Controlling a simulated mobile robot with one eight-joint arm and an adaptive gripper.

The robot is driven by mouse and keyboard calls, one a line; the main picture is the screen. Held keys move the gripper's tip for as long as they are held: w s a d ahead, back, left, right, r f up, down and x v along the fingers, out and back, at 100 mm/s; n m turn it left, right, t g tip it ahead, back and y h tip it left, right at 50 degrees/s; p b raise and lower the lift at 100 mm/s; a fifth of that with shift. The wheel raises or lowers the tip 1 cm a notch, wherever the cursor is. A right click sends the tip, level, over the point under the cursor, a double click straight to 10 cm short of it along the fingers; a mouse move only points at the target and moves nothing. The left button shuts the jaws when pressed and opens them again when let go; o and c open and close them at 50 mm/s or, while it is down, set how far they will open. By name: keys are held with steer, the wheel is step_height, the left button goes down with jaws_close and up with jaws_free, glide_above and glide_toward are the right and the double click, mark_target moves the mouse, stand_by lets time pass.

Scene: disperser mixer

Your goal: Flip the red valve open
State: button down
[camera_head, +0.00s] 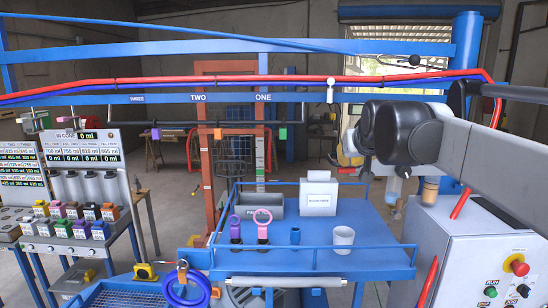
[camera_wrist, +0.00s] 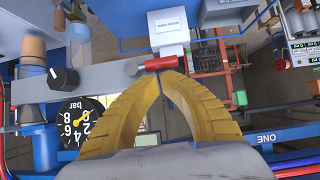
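The red valve handle (camera_wrist: 160,63) shows in the wrist view as a short red cylinder at the end of a grey bar (camera_wrist: 105,80). My gripper (camera_wrist: 160,77) has yellow curved fingers whose tips come together just below the handle in the picture. The fingers look shut, with no object visible between them. The tips are very near the handle; I cannot tell if they touch it. In the head view my dark arm joints cover this area, and I cannot make out the red handle there.
A black knob (camera_wrist: 63,78) and a pressure gauge (camera_wrist: 82,122) sit left of my fingers. Red and blue hoses (camera_head: 240,81) run along the blue frame. A blue railed table (camera_head: 375,225) stands below, and a control box (camera_head: 465,255) stands at right.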

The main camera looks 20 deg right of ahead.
mark_target(344, 172)
steer(key=shift+w+a+f+n+h+b, duration=0.1)
steer(key=shift+a+f+n+h+b, duration=0.3)
steer(key=shift+n+h, duration=0.35)
stand_by(0.4)
steer(key=shift+w+a+f+n+g+h+b, duration=0.1)
steer(key=shift+f+n+g+h+b, duration=0.05)
steer(key=shift+f+n+h+b, duration=0.8)
steer(key=shift+a+f+n+g+h+b, duration=0.15)
steer(key=shift+f+n+h+b, duration=0.45)
steer(key=shift+h, duration=0.5)
steer(key=shift+d+f+n+h+b, duration=0.2)
steer(key=shift+f+n+h+b, duration=0.25)
steer(key=shift+n+h+b, duration=0.35)
steer(key=shift+d+f+n+h+b, duration=0.15)
steer(key=shift+f+n+h+b, duration=0.35)
steer(key=shift+n+b, duration=0.4)
steer(key=shift+d+h+b, duration=0.1)
steer(key=shift+h+b, duration=0.3)
steer(key=shift+s+d+f+n+t+h+b, duration=0.1)
steer(key=shift+d+f+n+t+h+b, duration=0.15)
steer(key=shift+n, duration=0.3)
steer(key=shift+s+d+f+n+t+h+b, duration=0.15)
steer(key=shift+n+t+h+b, duration=0.15)
steer(key=shift+n, duration=0.25)
steer(key=shift+f+b, duration=0.15)
steer(key=shift+b, duration=0.15)
